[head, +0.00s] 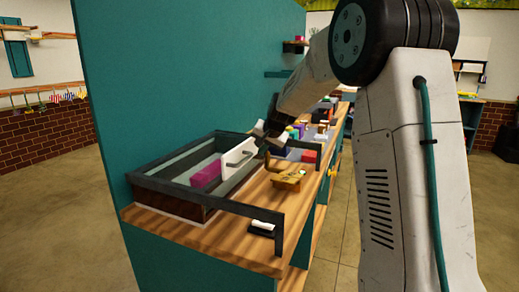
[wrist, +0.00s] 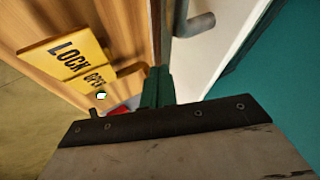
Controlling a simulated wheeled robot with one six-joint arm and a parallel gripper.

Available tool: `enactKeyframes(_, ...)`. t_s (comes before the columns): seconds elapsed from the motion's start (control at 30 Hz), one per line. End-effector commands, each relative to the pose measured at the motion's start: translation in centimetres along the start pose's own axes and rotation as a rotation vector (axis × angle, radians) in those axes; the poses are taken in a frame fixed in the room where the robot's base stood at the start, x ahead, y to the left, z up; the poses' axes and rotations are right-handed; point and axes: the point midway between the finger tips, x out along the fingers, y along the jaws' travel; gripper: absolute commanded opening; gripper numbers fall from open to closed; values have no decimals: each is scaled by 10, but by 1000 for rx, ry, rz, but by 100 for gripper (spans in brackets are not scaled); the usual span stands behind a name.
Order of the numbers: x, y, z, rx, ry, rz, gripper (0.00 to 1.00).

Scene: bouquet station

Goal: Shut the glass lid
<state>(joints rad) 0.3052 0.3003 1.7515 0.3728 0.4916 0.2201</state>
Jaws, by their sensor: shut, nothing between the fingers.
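A low case with a dark frame (head: 168,188) stands on the wooden counter, with a magenta block (head: 207,174) inside it. A white panel with a grey bar handle (head: 240,157) stands at the case's right side. The panel (wrist: 222,45) and handle (wrist: 196,24) also show in the wrist view. The glass is hard to make out, so I cannot tell how far the lid is open. My gripper (head: 264,140) is shut and empty, close to the handle's far end. In the wrist view its fingers (wrist: 160,88) are beside the handle, not around it.
Dark rails (head: 245,209) run from the case over the counter to a post on the right. Yellow plates reading LOCK (wrist: 67,55) and OPEN lie near my gripper. A red block (head: 309,156) and a small black-and-white item (head: 262,228) are on the counter. A teal wall (head: 170,80) stands behind.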

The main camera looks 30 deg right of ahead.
Motion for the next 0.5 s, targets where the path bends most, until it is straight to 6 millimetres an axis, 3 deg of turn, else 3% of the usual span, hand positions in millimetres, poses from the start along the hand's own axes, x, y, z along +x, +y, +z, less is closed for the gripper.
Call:
enactKeyframes(0.3,-68,7,-1,0,1,0,0)
enactKeyframes(0.5,-95,8,0,0,-1,2,0)
